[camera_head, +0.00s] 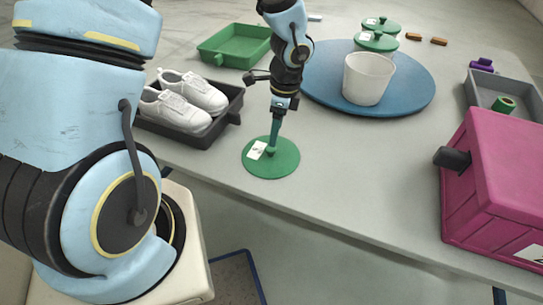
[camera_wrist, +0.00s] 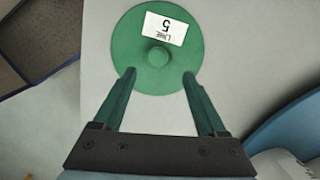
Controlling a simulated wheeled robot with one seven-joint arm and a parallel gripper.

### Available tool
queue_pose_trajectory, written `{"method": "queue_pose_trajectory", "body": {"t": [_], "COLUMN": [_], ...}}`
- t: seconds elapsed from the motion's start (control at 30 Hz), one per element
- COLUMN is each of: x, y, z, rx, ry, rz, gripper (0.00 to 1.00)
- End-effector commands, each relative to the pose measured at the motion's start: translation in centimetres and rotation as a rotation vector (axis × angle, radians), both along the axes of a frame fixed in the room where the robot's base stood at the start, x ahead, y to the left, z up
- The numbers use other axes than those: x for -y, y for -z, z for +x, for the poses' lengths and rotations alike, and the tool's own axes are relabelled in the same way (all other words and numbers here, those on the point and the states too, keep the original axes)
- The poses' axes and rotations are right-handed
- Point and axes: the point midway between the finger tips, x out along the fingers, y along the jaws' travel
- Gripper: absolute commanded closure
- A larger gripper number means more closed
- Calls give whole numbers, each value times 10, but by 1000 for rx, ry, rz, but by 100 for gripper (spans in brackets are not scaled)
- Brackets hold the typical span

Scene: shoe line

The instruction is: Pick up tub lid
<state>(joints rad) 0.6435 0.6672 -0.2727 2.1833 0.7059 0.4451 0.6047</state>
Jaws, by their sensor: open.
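A green round tub lid (camera_head: 283,163) with a small knob and a white label lies flat near the front edge of the grey table. It also shows in the wrist view (camera_wrist: 130,57), with the label reading "LINE 5" and the knob at its middle. My gripper (camera_head: 272,145) is above this lid in the head view. In the wrist view my gripper (camera_wrist: 159,80) is open and empty, its two green fingers either side of a line just short of the knob. Two more green lids with knobs, a nearer one (camera_head: 377,41) and a farther one (camera_head: 381,25), lie at the back.
A blue round board (camera_head: 320,75) bears a white tub (camera_head: 368,78). A dark tray (camera_head: 229,122) with white shoes stands left of the lid, a green tray (camera_head: 234,46) behind it. A magenta box (camera_head: 497,180) and grey bin (camera_head: 478,88) stand right. Table between is clear.

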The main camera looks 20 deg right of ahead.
Motion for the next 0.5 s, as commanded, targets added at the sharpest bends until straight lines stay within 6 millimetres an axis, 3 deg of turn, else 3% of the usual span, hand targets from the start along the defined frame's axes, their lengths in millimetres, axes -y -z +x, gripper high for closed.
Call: {"method": "queue_pose_trajectory", "body": {"t": [0.17, 0.5], "x": [-3, -12], "y": [12, 55], "z": [0, 1], "rx": [-1, -1], "ry": [-3, -3], "rz": [0, 0], "gripper": [26, 26]}}
